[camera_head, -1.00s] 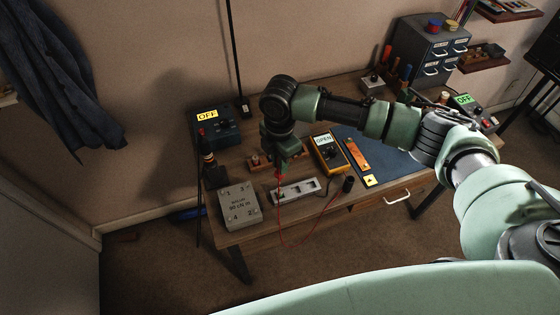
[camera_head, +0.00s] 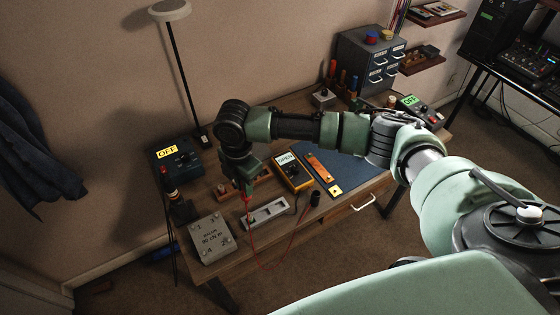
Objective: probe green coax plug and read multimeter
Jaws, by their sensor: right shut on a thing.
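My right gripper (camera_head: 247,191) points down over the bench, shut on the red probe (camera_head: 249,204), whose red lead hangs in a loop past the bench's front edge. The yellow-and-black multimeter (camera_head: 293,178) lies just right of the gripper; its display reads OPEN. A wooden rack (camera_head: 262,184) with small plugs sits behind and beside the gripper, partly hidden by it. I cannot make out the green coax plug, nor whether the probe tip touches anything. My left gripper is not in view.
A grey tray (camera_head: 275,209) lies in front of the gripper, and a grey numbered box (camera_head: 211,240) is at front left. A blue mat (camera_head: 350,170) with an orange strip (camera_head: 319,170) is at right.

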